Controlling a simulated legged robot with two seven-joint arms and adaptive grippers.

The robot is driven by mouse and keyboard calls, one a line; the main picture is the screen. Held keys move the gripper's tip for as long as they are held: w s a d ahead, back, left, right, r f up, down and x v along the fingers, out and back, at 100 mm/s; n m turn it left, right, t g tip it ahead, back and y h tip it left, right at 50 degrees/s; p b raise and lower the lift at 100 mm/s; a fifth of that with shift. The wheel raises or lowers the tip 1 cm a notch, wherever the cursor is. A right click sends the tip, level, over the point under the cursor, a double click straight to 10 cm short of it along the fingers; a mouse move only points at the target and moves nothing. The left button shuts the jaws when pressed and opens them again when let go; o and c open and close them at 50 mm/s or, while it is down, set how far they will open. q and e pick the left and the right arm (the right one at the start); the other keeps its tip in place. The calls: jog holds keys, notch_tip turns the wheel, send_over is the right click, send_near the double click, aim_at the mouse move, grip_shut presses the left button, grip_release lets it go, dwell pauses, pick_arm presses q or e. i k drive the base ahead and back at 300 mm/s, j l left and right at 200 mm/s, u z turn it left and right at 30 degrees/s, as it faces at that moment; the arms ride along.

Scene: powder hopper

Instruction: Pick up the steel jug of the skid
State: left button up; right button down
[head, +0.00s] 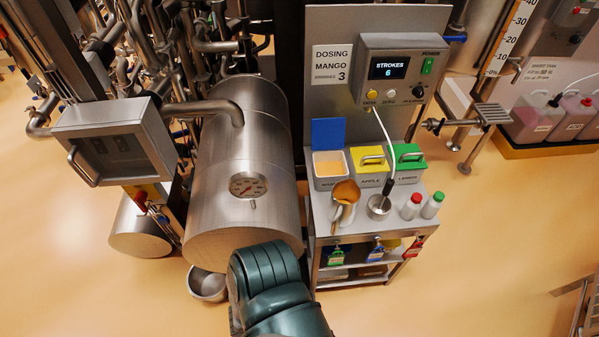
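A small steel jug (379,208) stands on the top shelf of the dosing skid (325,228), right of centre. The dark tip of a white hose (381,130) comes down at the jug; I cannot tell if it is inside or behind it. To the left of the jug is a steel scoop-like vessel (337,214) with orange-brown material at its mouth. A dark green link of my arm enters from the bottom centre, in front of the skid's left side. Neither gripper shows in the head view.
Behind the jug are bins with blue, yellow (370,158) and green (408,157) lids; the blue one stands open. Two small bottles (411,206) stand right of it. A large steel tank (230,190) is left. A steel bowl (207,287) sits on the floor.

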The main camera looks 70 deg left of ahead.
aim_at(346, 195)
jog(key=k+u, duration=0.1)
jog(key=u, duration=1.75)
